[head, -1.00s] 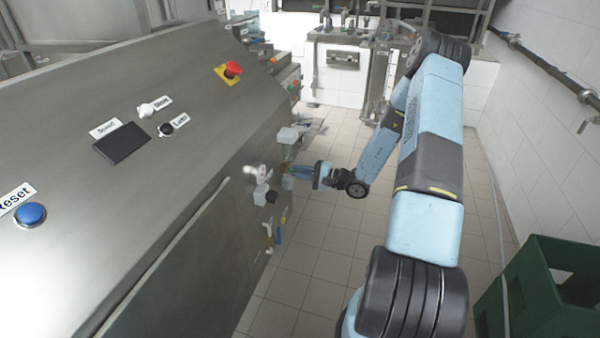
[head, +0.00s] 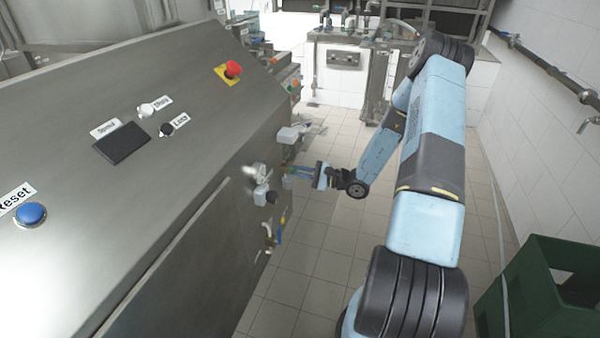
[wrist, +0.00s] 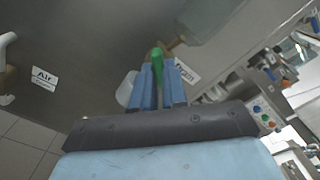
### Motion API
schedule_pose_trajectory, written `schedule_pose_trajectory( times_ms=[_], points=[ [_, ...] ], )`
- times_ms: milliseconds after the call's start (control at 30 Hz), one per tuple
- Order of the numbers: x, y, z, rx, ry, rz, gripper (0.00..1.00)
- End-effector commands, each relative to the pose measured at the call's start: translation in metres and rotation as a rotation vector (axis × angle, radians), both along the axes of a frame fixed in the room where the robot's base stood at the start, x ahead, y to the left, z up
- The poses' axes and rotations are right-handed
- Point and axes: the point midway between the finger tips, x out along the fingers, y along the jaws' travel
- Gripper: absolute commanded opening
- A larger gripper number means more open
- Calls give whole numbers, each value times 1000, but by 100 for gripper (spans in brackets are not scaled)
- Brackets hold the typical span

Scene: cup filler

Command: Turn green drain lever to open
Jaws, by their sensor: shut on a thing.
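The green drain lever (wrist: 156,58) shows in the wrist view, upright between the two blue fingers of my gripper (wrist: 160,84). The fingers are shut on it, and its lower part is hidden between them. A white label (wrist: 186,70), partly covered, sits just right of the lever on the grey machine wall. In the head view my gripper (head: 295,174) is at the right side of the steel machine (head: 180,200); the lever is too small to make out clearly there.
An Air label (wrist: 44,78) and a white handle (wrist: 6,45) are at the left in the wrist view. Other small valves (head: 270,236) project from the machine side below my gripper. A green crate (head: 540,300) stands at lower right. Tiled floor (head: 315,275) is clear between.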

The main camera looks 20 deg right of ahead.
Motion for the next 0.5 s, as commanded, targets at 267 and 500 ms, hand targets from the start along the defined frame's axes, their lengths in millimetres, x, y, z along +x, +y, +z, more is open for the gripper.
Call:
schedule_pose_trajectory(
  times_ms=[267, 500],
  points=[
    [-2, 0, -3, 151, 220, 1, 0],
    [-2, 1, -3, 283, 401, 2, 0]
  ],
)
